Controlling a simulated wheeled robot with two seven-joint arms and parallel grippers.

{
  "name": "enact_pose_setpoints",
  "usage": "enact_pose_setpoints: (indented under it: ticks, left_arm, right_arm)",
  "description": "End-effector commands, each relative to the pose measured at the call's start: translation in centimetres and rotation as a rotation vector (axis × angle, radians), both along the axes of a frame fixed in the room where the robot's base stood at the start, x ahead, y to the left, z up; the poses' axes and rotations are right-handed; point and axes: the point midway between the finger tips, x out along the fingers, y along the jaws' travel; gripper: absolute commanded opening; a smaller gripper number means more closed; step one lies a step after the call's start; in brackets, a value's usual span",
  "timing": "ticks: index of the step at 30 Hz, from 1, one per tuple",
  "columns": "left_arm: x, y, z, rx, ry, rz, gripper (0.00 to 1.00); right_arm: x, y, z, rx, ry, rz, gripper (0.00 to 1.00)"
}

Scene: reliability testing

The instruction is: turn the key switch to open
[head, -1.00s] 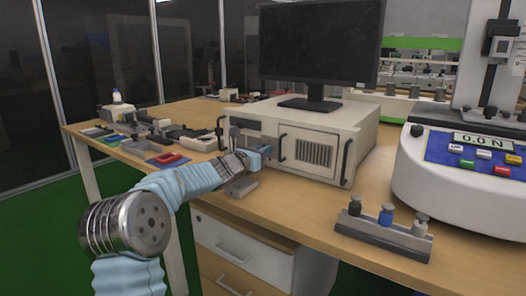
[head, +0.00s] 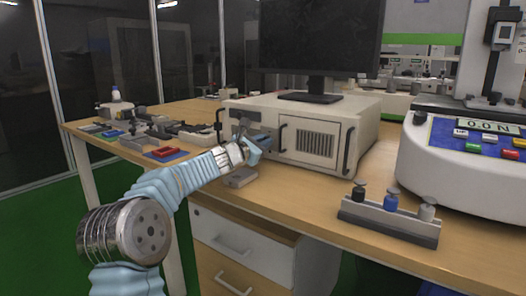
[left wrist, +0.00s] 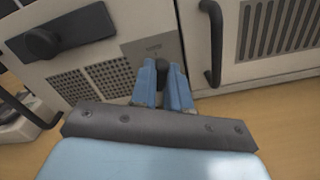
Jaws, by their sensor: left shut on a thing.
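The cream equipment box (head: 365,118) stands on the wooden bench below a monitor. My left gripper (head: 258,146) is at the left part of its front face. In the left wrist view the blue fingers of my left gripper (left wrist: 163,88) are shut on the black key of the key switch (left wrist: 163,66). The key shows between the fingertips, in front of a small grey labelled plate (left wrist: 154,46). The fingers hide most of the key and the lower plate, so I cannot tell its exact angle. My right gripper is not in view.
A dark handle (left wrist: 212,40) stands just right of the plate, and a black latch bar (left wrist: 70,35) lies to the left. A rack with three knobs (head: 390,222) stands at the right.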

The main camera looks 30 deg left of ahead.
Motion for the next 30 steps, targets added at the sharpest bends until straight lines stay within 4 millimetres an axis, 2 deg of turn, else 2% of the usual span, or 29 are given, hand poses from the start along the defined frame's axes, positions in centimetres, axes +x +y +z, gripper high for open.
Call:
enact_pose_setpoints:
  ticks: [1, 9, 30]
  left_arm:
    - [0.0, -0.1, -0.4, 0.043, -0.006, 0.0, 0.0]
    - [0.0, -0.2, -0.4, 0.299, -0.026, -0.001, 0.0]
    - [0.0, -0.3, -0.5, 0.927, -0.074, -0.002, 0.0]
  right_arm:
    - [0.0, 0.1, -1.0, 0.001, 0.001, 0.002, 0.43]
    - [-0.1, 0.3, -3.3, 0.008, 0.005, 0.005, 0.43]
    - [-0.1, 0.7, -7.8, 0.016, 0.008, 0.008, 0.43]
